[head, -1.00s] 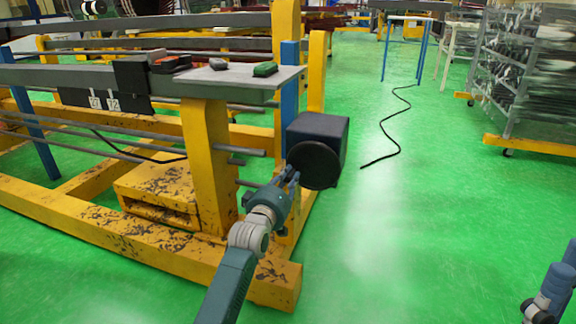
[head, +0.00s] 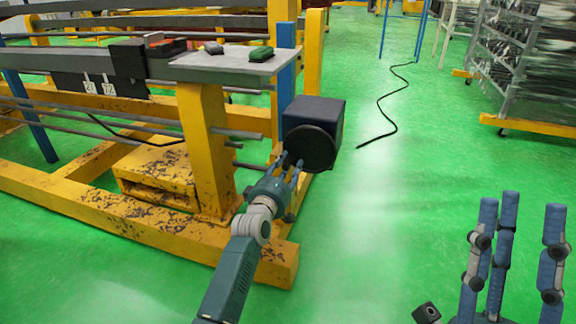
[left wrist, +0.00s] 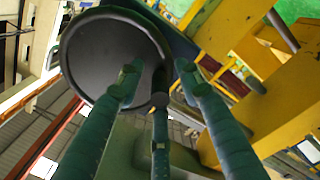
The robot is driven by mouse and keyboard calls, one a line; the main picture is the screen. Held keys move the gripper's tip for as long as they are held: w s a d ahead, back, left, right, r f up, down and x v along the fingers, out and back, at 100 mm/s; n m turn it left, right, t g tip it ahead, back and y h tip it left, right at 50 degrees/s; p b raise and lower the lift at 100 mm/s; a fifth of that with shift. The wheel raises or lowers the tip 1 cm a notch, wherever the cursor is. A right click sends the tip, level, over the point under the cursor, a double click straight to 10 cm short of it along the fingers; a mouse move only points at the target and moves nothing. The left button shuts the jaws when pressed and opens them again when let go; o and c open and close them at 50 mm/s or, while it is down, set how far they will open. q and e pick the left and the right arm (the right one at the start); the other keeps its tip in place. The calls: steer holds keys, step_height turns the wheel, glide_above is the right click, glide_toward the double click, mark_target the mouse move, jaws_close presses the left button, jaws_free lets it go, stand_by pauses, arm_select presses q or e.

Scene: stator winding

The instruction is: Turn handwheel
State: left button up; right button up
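The handwheel (head: 316,148) is a round dark disc on the near side of a black box (head: 325,112), at the end of the yellow frame. In the left wrist view the handwheel (left wrist: 108,58) fills the upper left. My left gripper (head: 291,162) is at its lower left rim in the head view. In the left wrist view the fingers (left wrist: 160,82) stand apart, one across the disc face and the others near or beyond its rim. Contact with the rim is unclear. My right gripper (head: 520,203) is open and empty at lower right, fingers pointing up.
A yellow frame (head: 204,140) with a grey shelf (head: 210,68) stands left of the handwheel; small items lie on the shelf. A black cable (head: 390,115) lies on the green floor. Wheeled racks (head: 530,60) stand at back right. The floor between is clear.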

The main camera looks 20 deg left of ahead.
arm_select(q)
steer(key=shift+s, duration=0.1)
steer(key=s, duration=1.1)
steer(key=shift+s+a, duration=0.2)
steer(key=shift+s, duration=0.2)
